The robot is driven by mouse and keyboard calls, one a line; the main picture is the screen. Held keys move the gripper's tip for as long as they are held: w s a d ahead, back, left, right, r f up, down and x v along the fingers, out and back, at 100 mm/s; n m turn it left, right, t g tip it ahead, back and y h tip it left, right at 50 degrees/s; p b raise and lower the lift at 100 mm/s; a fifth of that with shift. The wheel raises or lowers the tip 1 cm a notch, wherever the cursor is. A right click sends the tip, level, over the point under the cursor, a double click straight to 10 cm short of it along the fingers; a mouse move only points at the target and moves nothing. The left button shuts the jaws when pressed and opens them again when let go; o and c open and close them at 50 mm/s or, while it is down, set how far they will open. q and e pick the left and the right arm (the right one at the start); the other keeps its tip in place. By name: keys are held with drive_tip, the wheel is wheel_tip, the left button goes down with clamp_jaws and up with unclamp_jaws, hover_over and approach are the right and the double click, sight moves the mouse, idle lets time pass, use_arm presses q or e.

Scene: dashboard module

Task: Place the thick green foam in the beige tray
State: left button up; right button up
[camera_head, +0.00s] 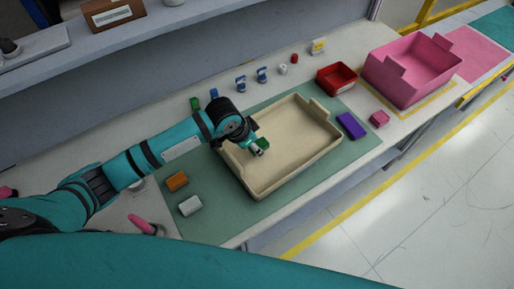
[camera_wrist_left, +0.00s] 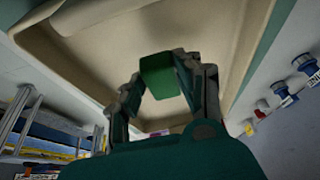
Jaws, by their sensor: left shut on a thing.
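The beige tray (camera_head: 300,140) lies on a green mat on the bench; its inside looks empty. My left gripper (camera_head: 257,147) is over the left part of the tray, shut on the thick green foam (camera_head: 263,144). In the left wrist view the foam (camera_wrist_left: 160,75) is a green block between the fingertips (camera_wrist_left: 165,82), with the beige tray (camera_wrist_left: 95,50) behind it. I cannot tell whether the foam touches the tray floor. My right gripper is not in view.
An orange block (camera_head: 177,181) and a white block (camera_head: 190,206) lie left of the tray. A purple block (camera_head: 351,125) lies right of it. A red bin (camera_head: 336,79) and a pink bin (camera_head: 413,68) stand at the right. Small bottles stand behind the tray.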

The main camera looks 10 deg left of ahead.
sight(254, 153)
use_arm(q)
wheel_tip(254, 153, down, 3)
drive_tip(key=shift+d+f+p, duration=0.1)
drive_tip(key=shift+p, duration=0.2)
drive_tip(key=shift+f, duration=0.5)
drive_tip(key=o, duration=0.7)
drive_tip(key=shift+o, duration=0.2)
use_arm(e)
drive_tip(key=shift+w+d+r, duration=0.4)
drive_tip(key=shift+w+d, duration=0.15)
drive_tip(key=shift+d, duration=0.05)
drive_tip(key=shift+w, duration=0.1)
